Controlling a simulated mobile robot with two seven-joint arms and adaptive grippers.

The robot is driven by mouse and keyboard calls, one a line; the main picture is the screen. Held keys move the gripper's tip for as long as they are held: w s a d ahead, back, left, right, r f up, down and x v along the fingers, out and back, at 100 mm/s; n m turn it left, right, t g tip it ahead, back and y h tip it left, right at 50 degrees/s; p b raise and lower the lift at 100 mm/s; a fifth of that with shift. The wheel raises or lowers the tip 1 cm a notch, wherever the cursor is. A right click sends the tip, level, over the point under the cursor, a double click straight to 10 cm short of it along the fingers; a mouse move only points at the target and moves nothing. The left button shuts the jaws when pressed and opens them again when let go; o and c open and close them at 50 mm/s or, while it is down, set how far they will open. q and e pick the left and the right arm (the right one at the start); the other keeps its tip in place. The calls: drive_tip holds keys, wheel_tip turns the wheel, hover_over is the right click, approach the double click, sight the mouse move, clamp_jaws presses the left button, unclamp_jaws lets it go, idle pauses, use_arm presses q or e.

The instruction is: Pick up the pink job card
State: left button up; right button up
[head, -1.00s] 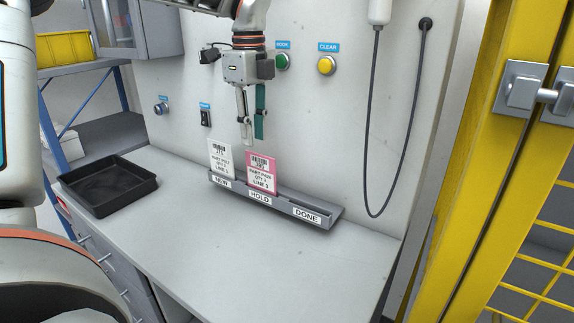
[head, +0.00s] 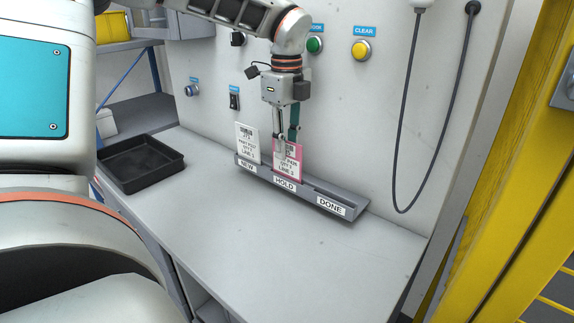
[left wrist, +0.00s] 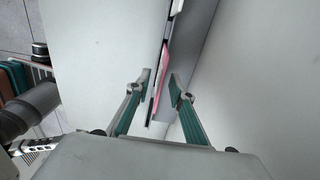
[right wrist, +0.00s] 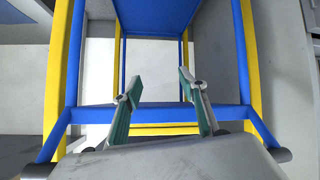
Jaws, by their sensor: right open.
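The pink job card (head: 290,168) stands upright in the HOLD slot of the grey card rack (head: 310,194), on the workbench against the wall panel. My left gripper (head: 287,148) points down at the top of the card, with one finger in front of it. In the left wrist view the fingers (left wrist: 160,80) are open. The pink card (left wrist: 163,62) shows edge-on between them, apparently without being gripped. My right gripper (right wrist: 153,88) is open and empty, away from the bench.
A white card (head: 247,143) stands in the NEW slot, left of the pink one. The DONE slot (head: 331,206) is empty. A black tray (head: 142,163) sits at the bench's left. A hanging cable (head: 402,150) is at right. A blue and yellow frame (right wrist: 160,113) faces my right gripper.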

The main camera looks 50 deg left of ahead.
use_arm(q)
clamp_jaws()
drive_tip(key=shift+r, duration=0.15)
